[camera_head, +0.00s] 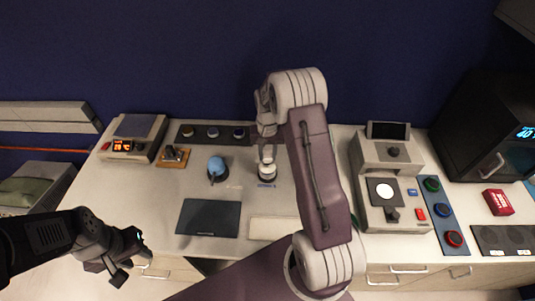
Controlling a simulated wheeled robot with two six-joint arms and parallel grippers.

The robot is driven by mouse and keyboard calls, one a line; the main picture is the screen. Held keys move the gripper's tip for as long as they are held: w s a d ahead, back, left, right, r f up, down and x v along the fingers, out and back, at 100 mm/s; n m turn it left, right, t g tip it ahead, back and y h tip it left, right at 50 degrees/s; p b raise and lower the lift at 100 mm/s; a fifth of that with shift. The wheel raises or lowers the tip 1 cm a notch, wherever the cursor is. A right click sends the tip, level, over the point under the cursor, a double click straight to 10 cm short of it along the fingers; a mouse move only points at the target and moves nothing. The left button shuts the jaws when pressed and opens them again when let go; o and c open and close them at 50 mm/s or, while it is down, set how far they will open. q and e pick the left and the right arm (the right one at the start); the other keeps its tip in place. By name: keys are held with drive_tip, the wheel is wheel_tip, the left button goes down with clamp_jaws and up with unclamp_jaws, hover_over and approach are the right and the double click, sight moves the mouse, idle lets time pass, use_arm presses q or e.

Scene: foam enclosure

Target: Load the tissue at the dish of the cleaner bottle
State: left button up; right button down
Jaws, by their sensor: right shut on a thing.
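My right gripper (267,154) reaches down from above at the back middle of the bench. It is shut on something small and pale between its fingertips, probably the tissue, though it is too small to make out. Directly below the fingertips stands a short white and grey round container (267,173), which looks like the cleaner bottle with its dish top. A small blue marking lies on the bench in front of it. I cannot tell whether the fingertips touch the dish. My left gripper (127,264) is open and empty, off the bench's front left edge.
A blue bulb (217,166) stands left of the bottle, near a wooden block (174,156) and a dark strip of jars (212,135). A dark mat (208,218) and pale tray (272,228) lie in front. A grey machine (370,153) stands right of my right arm.

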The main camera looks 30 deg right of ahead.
sight(268, 155)
drive_tip(key=shift+w+f, duration=0.1)
drive_tip(key=shift+f, duration=0.05)
drive_tip(key=shift+f+b, duration=0.65)
drive_tip(key=shift+f, duration=0.25)
idle(0.9)
drive_tip(key=shift+r, duration=0.1)
idle(0.4)
wheel_tip(268, 155, up, 7)
drive_tip(key=p, duration=0.6)
idle(0.5)
